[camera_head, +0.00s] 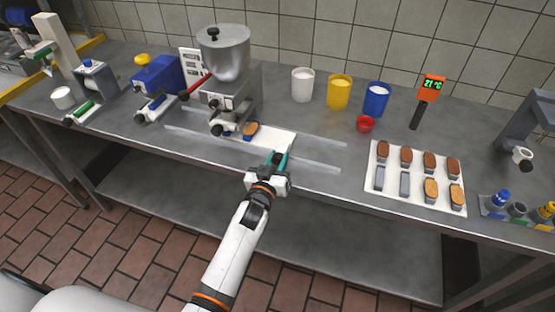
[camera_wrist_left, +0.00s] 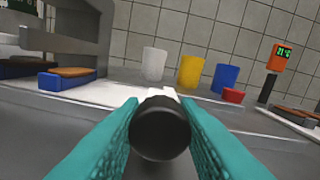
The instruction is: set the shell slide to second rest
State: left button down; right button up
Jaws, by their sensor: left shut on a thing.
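The shell slide (camera_head: 274,139) is a white plate lying between two rails on the steel bench, partly under the steel hopper machine (camera_head: 224,58). A blue holder with a brown shell (camera_head: 250,129) sits on it near the machine; both also show at the left of the left wrist view (camera_wrist_left: 68,76). My left gripper (camera_head: 278,158) is at the slide's near right end. In the left wrist view its teal fingers (camera_wrist_left: 162,130) are shut on the slide's round black knob (camera_wrist_left: 161,128). The slide's far part is hidden by the machine. My right gripper is not in view.
White, yellow and blue cups (camera_head: 339,91) stand behind, with a small red cup (camera_head: 365,124). A tray of shells (camera_head: 377,203) lies right. A thermometer reads 21 °C (camera_head: 432,88). The rails (camera_head: 318,168) run clear right of the slide. A blue device (camera_head: 160,75) stands left.

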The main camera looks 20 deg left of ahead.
aim_at(254, 161)
pick_arm(q)
jog(key=a+p, duration=0.1)
jog(key=a, duration=0.6)
jog(key=shift+w+a+p, duration=0.1)
jog(key=shift+p, duration=0.2)
jog(key=c, duration=1.1)
grip_release()
jog(key=s+b, duration=0.1)
jog(key=s, duration=1.1)
jog(key=shift+a, duration=0.1)
